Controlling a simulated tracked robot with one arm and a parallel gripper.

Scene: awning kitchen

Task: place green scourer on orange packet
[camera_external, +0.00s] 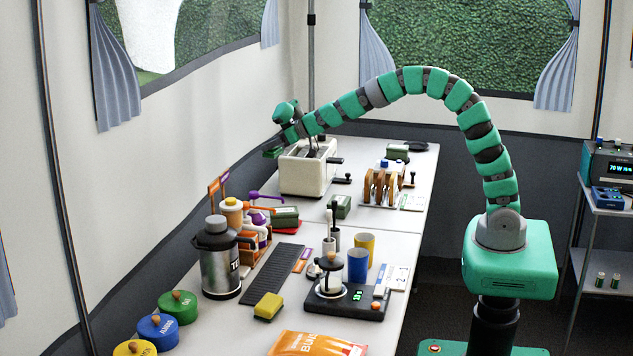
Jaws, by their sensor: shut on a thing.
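The orange packet (312,344) lies flat at the near end of the table, cut off by the bottom edge of the picture. My arm arches from the right over the table to the far left. My gripper (279,146) is at the left edge of the white toaster, well behind the packet. It is shut on a small dark green piece (271,152), which looks like the green scourer. The piece is small in the picture and the jaws partly hide it. Nothing lies on the visible part of the packet.
The toaster (305,172) stands beside my gripper. A steel flask (220,262), a rack of bottles, a yellow sponge (268,306) and a coffee press on a scale (345,302) stand between gripper and packet. Coloured round lids (178,306) line the left edge.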

